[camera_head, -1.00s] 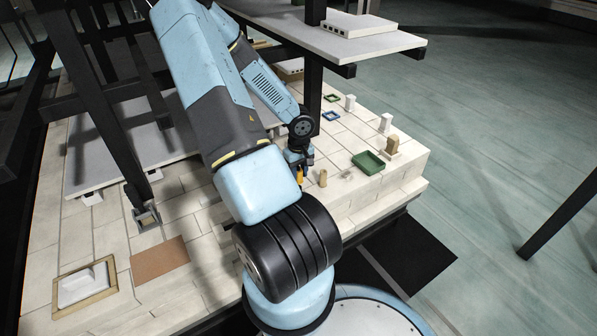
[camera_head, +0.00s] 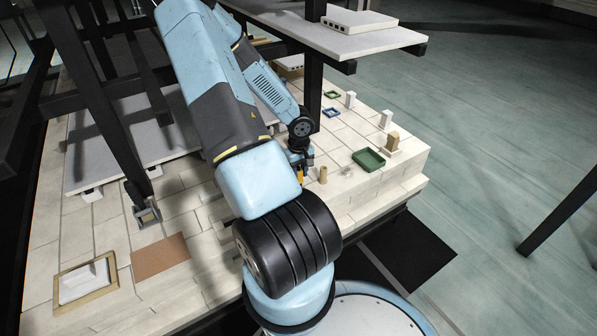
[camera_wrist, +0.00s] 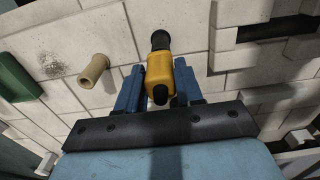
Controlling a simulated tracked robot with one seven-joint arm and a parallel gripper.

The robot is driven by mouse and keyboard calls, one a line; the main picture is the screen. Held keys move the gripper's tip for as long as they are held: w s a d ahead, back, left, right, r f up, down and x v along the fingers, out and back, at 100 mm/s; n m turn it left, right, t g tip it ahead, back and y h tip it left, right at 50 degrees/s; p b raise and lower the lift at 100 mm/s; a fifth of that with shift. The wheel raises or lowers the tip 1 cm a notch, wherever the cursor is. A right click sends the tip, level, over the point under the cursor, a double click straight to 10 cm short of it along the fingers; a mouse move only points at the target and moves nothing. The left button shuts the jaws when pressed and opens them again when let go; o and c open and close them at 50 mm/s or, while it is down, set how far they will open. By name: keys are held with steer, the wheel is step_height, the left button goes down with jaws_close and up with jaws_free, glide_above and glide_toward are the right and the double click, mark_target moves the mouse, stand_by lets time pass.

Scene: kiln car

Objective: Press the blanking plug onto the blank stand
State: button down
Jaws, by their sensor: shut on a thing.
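My gripper (camera_wrist: 158,82) is shut on a yellow piece with black ends (camera_wrist: 159,70), which I take to be the blanking plug. The yellow piece also shows small in the head view (camera_head: 300,176), below my gripper (camera_head: 299,165). A tan round peg (camera_wrist: 95,70) stands on the pale bricks, left of the held piece in the wrist view and apart from it. It shows right of my gripper in the head view (camera_head: 323,175). It may be the blank stand, but I cannot tell for sure. The gap under the held piece is hard to judge.
A green tray (camera_head: 369,159) lies right of the peg, with a tan block (camera_head: 392,141) beyond it. Small blue (camera_head: 331,112) and green (camera_head: 332,94) frames lie farther back. A dark post (camera_head: 314,85) and raised shelf (camera_head: 330,42) stand behind my gripper.

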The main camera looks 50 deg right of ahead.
steer(key=shift+f, duration=0.55)
steer(key=c, duration=0.6)
jaws_free()
steer(key=shift+c, duration=0.2)
steer(key=shift+r, duration=0.1)
steer(key=shift+r, duration=3.85)
steer(key=shift+r, duration=0.1)
step_height(320, 180, up, 14)
steer(key=shift+f, duration=0.2)
